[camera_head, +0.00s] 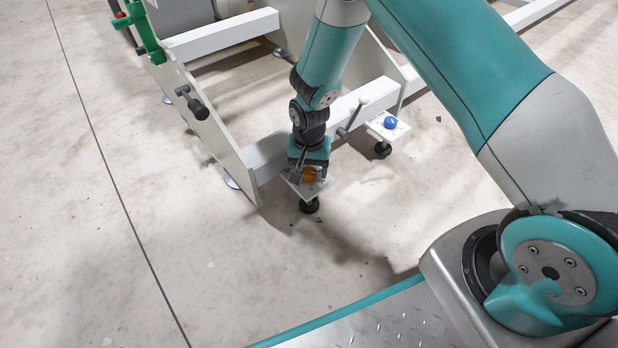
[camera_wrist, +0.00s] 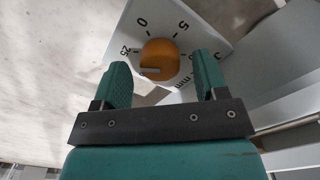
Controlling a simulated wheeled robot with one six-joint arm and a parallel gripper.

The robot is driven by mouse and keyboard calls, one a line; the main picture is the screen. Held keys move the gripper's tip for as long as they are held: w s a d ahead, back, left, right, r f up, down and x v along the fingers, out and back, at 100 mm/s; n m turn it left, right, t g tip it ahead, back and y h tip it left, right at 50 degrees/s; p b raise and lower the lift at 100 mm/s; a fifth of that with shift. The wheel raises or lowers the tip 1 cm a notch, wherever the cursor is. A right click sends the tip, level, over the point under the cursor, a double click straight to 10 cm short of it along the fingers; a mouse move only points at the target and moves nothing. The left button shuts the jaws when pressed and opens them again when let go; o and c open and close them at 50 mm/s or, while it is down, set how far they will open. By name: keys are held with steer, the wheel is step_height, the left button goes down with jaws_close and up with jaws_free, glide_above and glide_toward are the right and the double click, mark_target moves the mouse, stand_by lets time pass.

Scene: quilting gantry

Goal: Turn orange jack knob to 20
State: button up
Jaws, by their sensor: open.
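The orange jack knob (camera_wrist: 160,52) sits on a white dial plate (camera_wrist: 196,32) in the wrist view. The marks 0, 5 and 25 show on the plate; the 20 mark cannot be made out near the left finger. A pale bar on the knob's lower part points left, below the 25. My gripper (camera_wrist: 161,66) is open, with one finger on each side of the knob in the picture and gaps beside it. In the head view my gripper (camera_head: 303,172) is down at the small plate, partly hiding the orange knob (camera_head: 313,174).
A blue knob (camera_head: 390,123) on a similar plate stands to the right. White frame beams (camera_head: 270,155) and an upright panel (camera_head: 205,130) with a dark handle (camera_head: 196,106) are close by. A green bracket (camera_head: 146,35) is at upper left. The floor in front is clear.

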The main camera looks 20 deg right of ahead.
steer(key=shift+f, duration=0.6)
steer(key=c, duration=0.9)
steer(key=shift+c, duration=0.2)
steer(key=shift+r+p, duration=0.15)
steer(key=shift+p, duration=0.2)
